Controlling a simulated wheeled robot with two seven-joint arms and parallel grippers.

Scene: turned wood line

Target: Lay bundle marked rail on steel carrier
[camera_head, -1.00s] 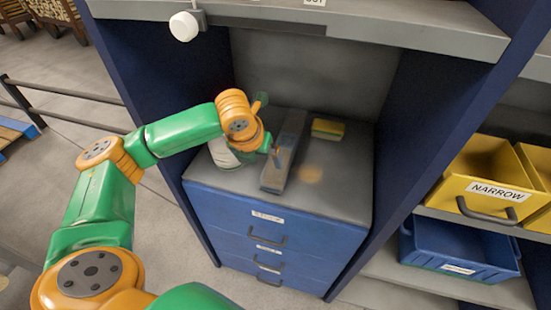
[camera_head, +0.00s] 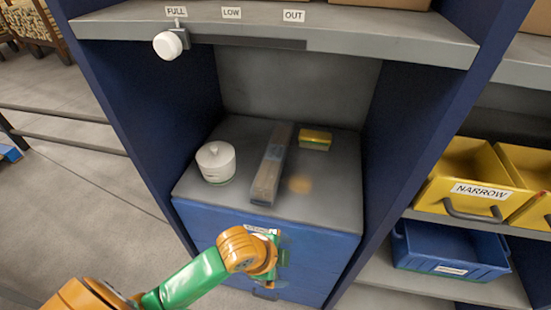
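I can read no rail mark on any bundle in view. My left gripper (camera_head: 277,262) is in front of the blue drawer front, below the top's front edge. Its fingers are small and partly hidden by my wrist, so I cannot tell if it is open or whether it touches the drawer. My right gripper is out of view.
A white lidded pot (camera_head: 216,163) stands left on the cabinet top (camera_head: 325,190), and a yellow-green sponge-like block (camera_head: 315,140) at the back. Blue side walls and an overhead shelf (camera_head: 350,32) enclose it. Yellow bins, one marked NARROW (camera_head: 470,180), and a blue bin (camera_head: 450,250) are right.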

